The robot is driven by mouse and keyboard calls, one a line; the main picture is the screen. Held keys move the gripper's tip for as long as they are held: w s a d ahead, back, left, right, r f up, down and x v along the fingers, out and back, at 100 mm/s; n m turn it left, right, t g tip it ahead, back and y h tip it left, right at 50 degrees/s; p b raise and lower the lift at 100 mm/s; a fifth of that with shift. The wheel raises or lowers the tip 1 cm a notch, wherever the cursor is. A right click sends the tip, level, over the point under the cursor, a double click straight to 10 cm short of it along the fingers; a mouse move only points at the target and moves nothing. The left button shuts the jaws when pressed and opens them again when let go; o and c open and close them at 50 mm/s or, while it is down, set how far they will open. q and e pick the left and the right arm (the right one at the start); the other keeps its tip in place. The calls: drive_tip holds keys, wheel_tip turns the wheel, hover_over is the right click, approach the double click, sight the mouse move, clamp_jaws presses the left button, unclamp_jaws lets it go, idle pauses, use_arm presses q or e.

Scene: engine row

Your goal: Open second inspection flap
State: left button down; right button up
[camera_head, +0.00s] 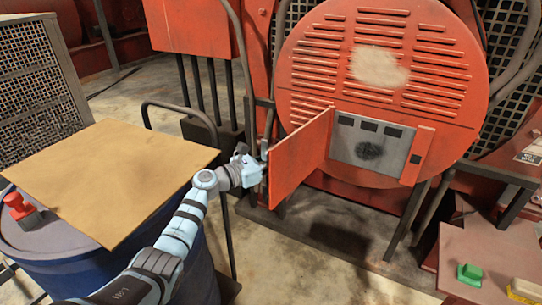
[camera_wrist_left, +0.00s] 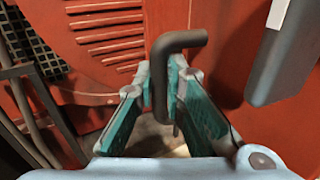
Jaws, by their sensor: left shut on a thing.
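The red inspection flap (camera_head: 302,145) stands swung out from the round red louvred cover (camera_head: 440,60) in the head view. Beside it a grey panel (camera_head: 345,150) with several dark slots and a dark round smudge is exposed. My left gripper (camera_head: 256,168) is at the flap's outer left edge. In the left wrist view its teal-padded fingers (camera_wrist_left: 162,90) are shut on a dark bent handle (camera_wrist_left: 183,41). Where the handle joins the flap is hard to make out. My right gripper is in neither view.
A blue drum (camera_head: 60,265) with a tan board (camera_head: 110,170) on top stands at the left, under my left arm. A red-topped object (camera_head: 18,206) sits by the board. A bent dark rail (camera_head: 180,107) rises behind. Green (camera_head: 469,274) and yellow (camera_head: 527,290) blocks lie at lower right. Concrete floor (camera_head: 300,270) shows below the flap.

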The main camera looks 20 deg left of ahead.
use_arm(q)
drive_tip(key=shift+w+a, duration=0.25)
drive_tip(key=shift+a, duration=0.15)
drive_tip(key=c, duration=2)
unclamp_jaws()
drive_tip(key=shift+c, duration=0.2)
drive_tip(key=shift+o, duration=0.6)
drive_tip(key=shift+s+d+r, duration=0.1)
drive_tip(key=shift+d, duration=0.3)
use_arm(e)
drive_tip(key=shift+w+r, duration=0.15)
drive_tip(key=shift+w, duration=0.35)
use_arm(q)
drive_tip(key=shift+s+a, duration=0.15)
drive_tip(key=shift+a, duration=0.05)
drive_tip(key=v, duration=1.1)
drive_tip(key=shift+s, duration=0.3)
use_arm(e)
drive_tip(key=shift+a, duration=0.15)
use_arm(q)
drive_tip(key=shift+w, duration=0.1)
